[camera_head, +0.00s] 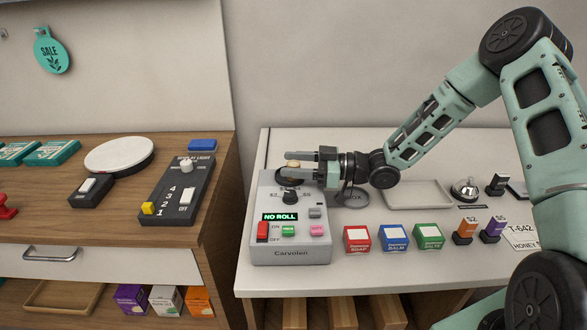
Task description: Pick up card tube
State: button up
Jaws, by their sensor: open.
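A small beige-brown piece (293,163), probably the card tube, shows at the top of the grey Carvolen machine (262,195). Most of it is hidden by my gripper, so I cannot tell its full shape. My gripper (292,163) points left, above the back of the machine. Its two fingers are open, one behind and one in front of the beige piece. I cannot tell whether they touch it. A dark round part (289,178) sits just below the fingers. The machine's display (287,216) reads "NO ROLL".
Red (357,238), blue (393,237) and green (429,236) boxes stand along the white counter (345,277). Behind them are an empty tray (417,194) and a bell (466,188). A wooden counter at left holds a round white-topped stand (119,154) and a switch panel (176,189).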

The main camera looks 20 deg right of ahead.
jog(key=shift+a, duration=0.1)
jog(key=c, duration=1)
jog(key=shift+r, duration=0.1)
